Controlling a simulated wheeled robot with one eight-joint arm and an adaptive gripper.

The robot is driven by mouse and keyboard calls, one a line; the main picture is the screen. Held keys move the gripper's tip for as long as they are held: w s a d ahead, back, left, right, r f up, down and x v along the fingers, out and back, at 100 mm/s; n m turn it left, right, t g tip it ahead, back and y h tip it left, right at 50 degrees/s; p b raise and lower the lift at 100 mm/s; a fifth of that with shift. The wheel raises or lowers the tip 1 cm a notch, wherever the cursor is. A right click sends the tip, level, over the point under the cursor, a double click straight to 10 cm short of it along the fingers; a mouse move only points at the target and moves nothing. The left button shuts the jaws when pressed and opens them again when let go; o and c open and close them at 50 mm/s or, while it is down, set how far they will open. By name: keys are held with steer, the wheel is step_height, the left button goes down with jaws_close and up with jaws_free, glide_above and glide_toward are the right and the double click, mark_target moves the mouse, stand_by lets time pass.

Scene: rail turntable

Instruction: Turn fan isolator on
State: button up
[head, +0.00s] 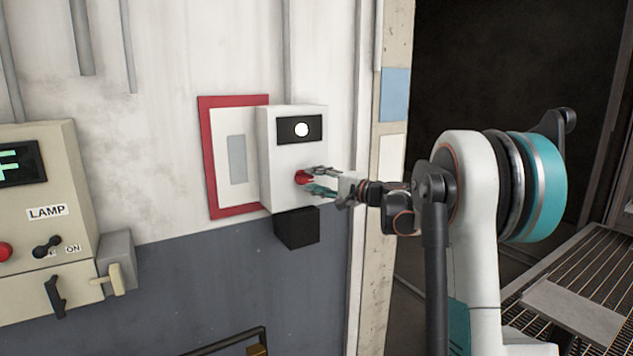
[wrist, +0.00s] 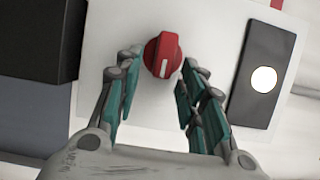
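A red rotary knob with a white pointer line (wrist: 162,55) sits on the front of a white box (head: 268,165). I take it to be the fan isolator; no label on it is readable. The knob also shows in the head view (head: 301,177), partly behind my fingers. My gripper (wrist: 158,92) is open, with one teal finger on each side of the knob. Gaps show between the fingers and the knob in the wrist view. A black panel with a lit white round lamp (head: 301,129) is above the knob, and it also shows in the wrist view (wrist: 263,79).
A beige cabinet labelled LAMP (head: 45,185) stands at the far left, with a red button (head: 4,252) and a black switch (head: 47,246). A black box (head: 297,228) hangs under the white box. A red-framed panel (head: 207,160) is behind it. A dark doorway opens at right.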

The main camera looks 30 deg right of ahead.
steer(key=v, duration=1.1)
steer(key=shift+s, duration=0.35)
steer(key=shift+d, duration=0.15)
